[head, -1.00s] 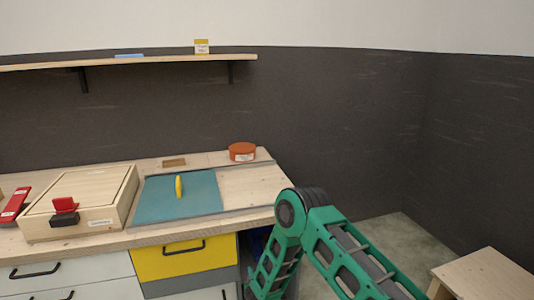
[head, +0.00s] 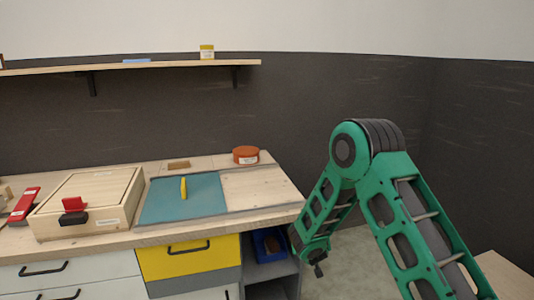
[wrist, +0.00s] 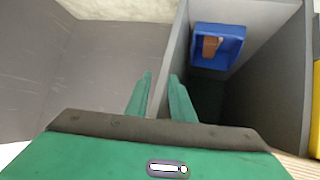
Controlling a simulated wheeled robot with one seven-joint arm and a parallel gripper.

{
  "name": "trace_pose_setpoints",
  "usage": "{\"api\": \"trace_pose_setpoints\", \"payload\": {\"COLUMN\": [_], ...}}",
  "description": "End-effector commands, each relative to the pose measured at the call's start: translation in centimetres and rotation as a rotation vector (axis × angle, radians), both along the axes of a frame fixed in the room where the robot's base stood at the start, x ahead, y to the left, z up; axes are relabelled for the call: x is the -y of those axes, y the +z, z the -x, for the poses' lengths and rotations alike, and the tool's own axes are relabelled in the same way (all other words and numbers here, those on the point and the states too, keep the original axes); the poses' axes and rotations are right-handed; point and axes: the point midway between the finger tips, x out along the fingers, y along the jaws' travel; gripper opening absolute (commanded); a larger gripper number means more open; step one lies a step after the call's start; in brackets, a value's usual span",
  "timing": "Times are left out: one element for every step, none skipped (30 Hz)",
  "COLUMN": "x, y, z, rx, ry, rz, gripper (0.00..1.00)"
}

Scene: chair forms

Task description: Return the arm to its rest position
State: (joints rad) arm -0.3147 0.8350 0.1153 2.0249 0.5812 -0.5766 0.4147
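My green arm (head: 373,165) is folded at the right of the head view, with its elbow raised above worktop height. Its lower link hangs down beside the bench's right end. My gripper shows in the wrist view (wrist: 160,95), with its two green fingers pointing forward and a gap between them. In the head view the fingers are not clear. Beyond the fingers in the wrist view is the grey side panel of the bench (wrist: 170,60).
A blue bin (head: 270,245) sits in the open bench compartment; it also shows in the wrist view (wrist: 218,45) with a brown item inside. The worktop (head: 258,188) holds a wooden box (head: 90,200), a teal mat (head: 160,205), a yellow object (head: 183,188) and an orange round container (head: 246,155).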

Motion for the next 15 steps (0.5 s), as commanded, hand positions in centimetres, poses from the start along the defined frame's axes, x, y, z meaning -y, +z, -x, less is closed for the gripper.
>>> {"api": "trace_pose_setpoints", "payload": {"x": [2.3,3.6,5.3,6.5,7.8,9.5,10.6,11.8,13.3,14.4,15.5,16.9,17.9,18.9,20.0], "y": [2.0,2.9,4.0,4.9,5.7,6.8,7.6,8.4,9.5,10.2,10.9,11.9,12.6,13.3,14.1], "z": [0.2,0.5,1.1,1.5,2.0,2.8,3.4,4.1,5.1,5.9,6.8,8.0,9.0,9.9,11.3], "rx": [-0.017,-0.034,-0.056,-0.073,-0.091,-0.113,-0.130,-0.149,-0.172,-0.191,-0.209,-0.234,-0.253,-0.272,-0.298], "ry": [-0.037,-0.057,-0.087,-0.106,-0.126,-0.155,-0.173,-0.193,-0.219,-0.238,-0.257,-0.281,-0.300,-0.317,-0.339], "rz": [0.008,0.013,0.019,0.022,0.026,0.029,0.030,0.031,0.032,0.031,0.030,0.027,0.025,0.021,0.015], "gripper": [0.22,0.22,0.22,0.22,0.22,0.22,0.22,0.22,0.22,0.22,0.22,0.22,0.22,0.22,0.22]}}
